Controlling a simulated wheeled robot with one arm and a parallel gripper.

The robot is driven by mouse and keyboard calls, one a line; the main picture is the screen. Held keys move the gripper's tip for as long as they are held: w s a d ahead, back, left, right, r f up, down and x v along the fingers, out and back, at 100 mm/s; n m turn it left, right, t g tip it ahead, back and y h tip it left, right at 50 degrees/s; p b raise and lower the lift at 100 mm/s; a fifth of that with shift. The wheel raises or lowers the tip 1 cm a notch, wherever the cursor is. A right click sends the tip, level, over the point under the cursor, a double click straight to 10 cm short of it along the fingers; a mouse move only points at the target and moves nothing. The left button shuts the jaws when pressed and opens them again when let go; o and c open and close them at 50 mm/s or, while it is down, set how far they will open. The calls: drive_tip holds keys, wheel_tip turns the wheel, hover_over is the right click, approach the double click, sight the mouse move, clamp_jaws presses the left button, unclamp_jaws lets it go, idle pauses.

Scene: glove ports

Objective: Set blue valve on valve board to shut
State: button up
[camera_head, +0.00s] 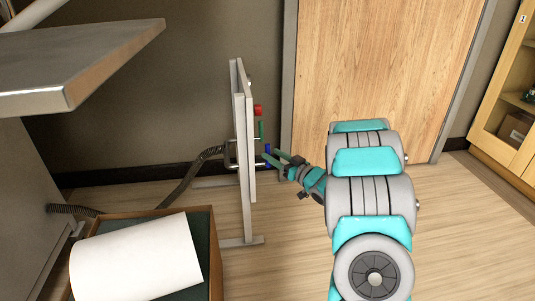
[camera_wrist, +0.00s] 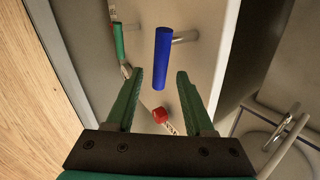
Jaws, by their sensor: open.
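The valve board (camera_head: 245,150) is a pale upright panel on a stand, seen nearly edge-on in the head view. The blue valve (camera_head: 267,154) has a bar-shaped handle that sticks out from the board. In the wrist view the blue handle (camera_wrist: 163,58) runs lengthwise, its near end between my fingertips. My gripper (camera_wrist: 160,76) is open, one finger on each side of the handle's line, with gaps to both. I cannot tell how deep the handle sits between them. In the head view my gripper (camera_head: 273,160) is at the board's right face, by the blue handle.
A green handle (camera_wrist: 119,40) is left of the blue one, near my left finger. A red knob (camera_wrist: 160,115) with a pale tag also shows. A box with a white roll (camera_head: 135,258) stands left of the board. Floor right of my arm is clear.

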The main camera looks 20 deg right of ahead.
sight(267, 152)
drive_tip(key=shift+x, duration=1.75)
clamp_jaws()
